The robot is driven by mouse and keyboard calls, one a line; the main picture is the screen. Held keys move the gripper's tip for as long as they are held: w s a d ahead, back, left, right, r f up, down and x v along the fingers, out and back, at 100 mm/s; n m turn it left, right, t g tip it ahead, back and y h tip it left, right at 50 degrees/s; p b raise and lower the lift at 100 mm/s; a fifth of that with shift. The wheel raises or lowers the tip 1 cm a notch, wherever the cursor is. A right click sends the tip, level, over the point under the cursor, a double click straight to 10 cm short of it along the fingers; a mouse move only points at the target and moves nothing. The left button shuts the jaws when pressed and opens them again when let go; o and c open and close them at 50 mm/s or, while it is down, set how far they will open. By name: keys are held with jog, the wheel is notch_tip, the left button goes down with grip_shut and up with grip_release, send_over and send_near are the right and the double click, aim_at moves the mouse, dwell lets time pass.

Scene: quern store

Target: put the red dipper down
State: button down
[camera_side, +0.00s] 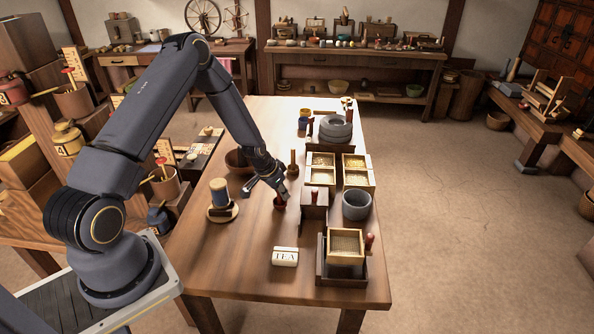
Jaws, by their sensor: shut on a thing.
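My gripper (281,193) is over the middle of the wooden table (240,262), pointing down. It is shut on the red dipper (280,204), a small dark red piece showing just below the fingertips. The fingers hide part of the dipper. I cannot tell whether its bottom touches the tabletop or hangs slightly above it. A dark wooden box (314,213) stands close to the right of the dipper.
Grain boxes (320,182), a grey bowl (356,206) and a tray (340,279) line the right. The front-left tabletop is clear.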

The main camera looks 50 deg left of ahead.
jog(key=shift+f, duration=0.25)
jog(key=shift+f, duration=0.15)
jog(key=c, duration=1.1)
grip_release()
